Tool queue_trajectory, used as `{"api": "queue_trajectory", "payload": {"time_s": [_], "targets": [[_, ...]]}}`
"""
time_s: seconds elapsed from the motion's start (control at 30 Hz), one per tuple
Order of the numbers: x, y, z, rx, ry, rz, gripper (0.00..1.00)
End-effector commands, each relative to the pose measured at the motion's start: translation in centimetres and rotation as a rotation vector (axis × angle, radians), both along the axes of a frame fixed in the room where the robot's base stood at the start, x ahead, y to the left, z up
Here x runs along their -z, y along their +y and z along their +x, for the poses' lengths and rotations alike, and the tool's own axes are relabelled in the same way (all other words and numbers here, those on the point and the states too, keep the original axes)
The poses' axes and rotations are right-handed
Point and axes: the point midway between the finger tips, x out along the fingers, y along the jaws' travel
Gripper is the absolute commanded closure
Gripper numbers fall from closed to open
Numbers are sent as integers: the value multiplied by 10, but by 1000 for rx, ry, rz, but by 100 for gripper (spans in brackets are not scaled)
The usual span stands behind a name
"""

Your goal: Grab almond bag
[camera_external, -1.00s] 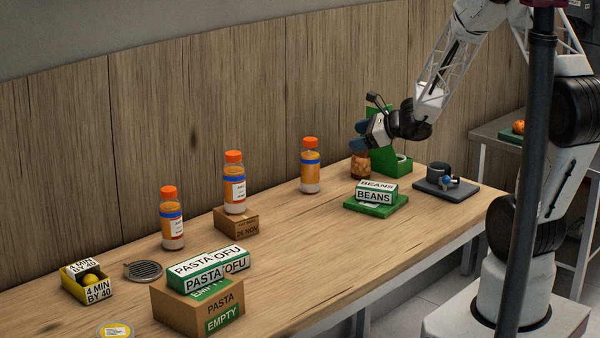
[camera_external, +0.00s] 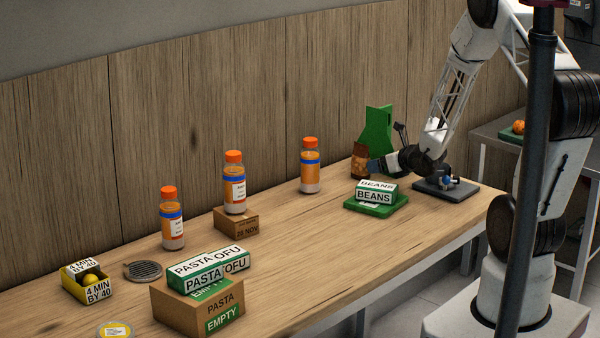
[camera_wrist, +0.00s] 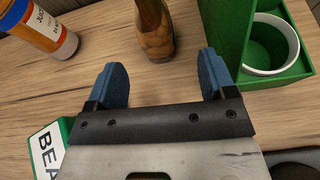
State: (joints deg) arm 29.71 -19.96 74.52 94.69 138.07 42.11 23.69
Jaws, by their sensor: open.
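The almond bag (camera_external: 359,161) is a brown, clear-sided bag of almonds standing upright at the back of the table. In the wrist view the almond bag (camera_wrist: 155,32) stands ahead of my gripper, between the lines of the two fingers and a little beyond their tips; its top is cut off by the frame. My gripper (camera_external: 374,166) is low over the table, just right of the bag. In the wrist view my gripper (camera_wrist: 160,72) shows two blue fingers spread wide, with bare table between them. It is open and empty, apart from the bag.
A green stand (camera_wrist: 275,75) holding a white-rimmed cup (camera_wrist: 268,45) is close on the right. An orange-capped bottle (camera_wrist: 45,28) is on the left. The beans box (camera_external: 376,192) sits on a green base nearby. A dark tray (camera_external: 462,192) lies to the right.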

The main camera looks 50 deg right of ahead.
Motion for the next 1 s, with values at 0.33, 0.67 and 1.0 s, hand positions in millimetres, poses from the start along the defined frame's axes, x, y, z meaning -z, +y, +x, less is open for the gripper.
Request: {"api": "queue_trajectory", "payload": {"time_s": [0.33,0.67,1.0], "targets": [[9,0,21,-1,1,-1,23],[9,0,23,-1,0,-1,23],[15,3,41,-3,0,-1,23]]}}
